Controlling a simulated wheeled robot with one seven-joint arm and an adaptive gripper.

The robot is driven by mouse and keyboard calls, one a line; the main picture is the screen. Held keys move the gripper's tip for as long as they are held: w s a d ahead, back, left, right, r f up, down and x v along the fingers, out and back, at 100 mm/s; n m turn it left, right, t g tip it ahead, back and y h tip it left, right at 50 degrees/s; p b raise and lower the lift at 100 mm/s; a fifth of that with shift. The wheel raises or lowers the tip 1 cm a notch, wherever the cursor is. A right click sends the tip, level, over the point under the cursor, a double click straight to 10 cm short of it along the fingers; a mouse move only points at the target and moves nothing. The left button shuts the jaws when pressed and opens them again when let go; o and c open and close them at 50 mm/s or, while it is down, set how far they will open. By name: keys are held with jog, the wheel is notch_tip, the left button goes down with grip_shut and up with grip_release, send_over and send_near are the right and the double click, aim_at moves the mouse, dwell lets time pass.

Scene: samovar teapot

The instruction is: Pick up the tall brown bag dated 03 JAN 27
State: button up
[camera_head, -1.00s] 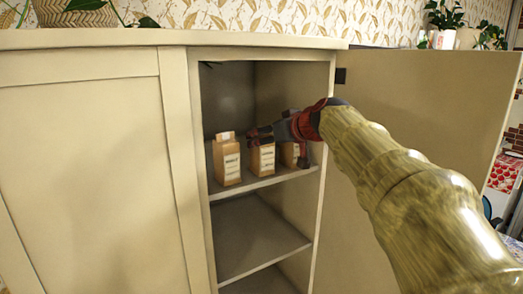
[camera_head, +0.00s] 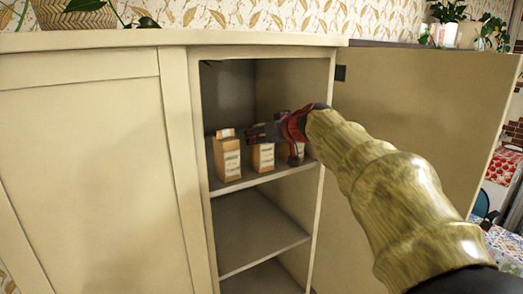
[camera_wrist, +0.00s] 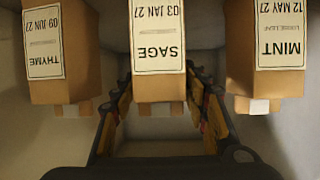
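The tall brown bag dated 03 JAN 27 (camera_wrist: 158,85) is the middle of three bags in the wrist view, where its white SAGE label appears upside down. In the head view the middle bag (camera_head: 262,158) stands upright on the cabinet shelf, its top partly hidden by my gripper. My gripper (camera_head: 252,133) is at the height of the bag tops. In the wrist view its fingers are spread apart, one at each side of the SAGE bag, partly hidden behind it. I cannot tell whether they touch it.
A MINT bag (camera_wrist: 265,50) and a THYME bag (camera_wrist: 62,55) stand either side, with narrow gaps. The cabinet (camera_head: 95,150) has an open door (camera_head: 420,110) at right. The lower shelf (camera_head: 255,235) is empty.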

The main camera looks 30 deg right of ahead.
jog(key=c, duration=0.6)
jog(key=shift+c, duration=0.7)
jog(key=shift+r, duration=0.15)
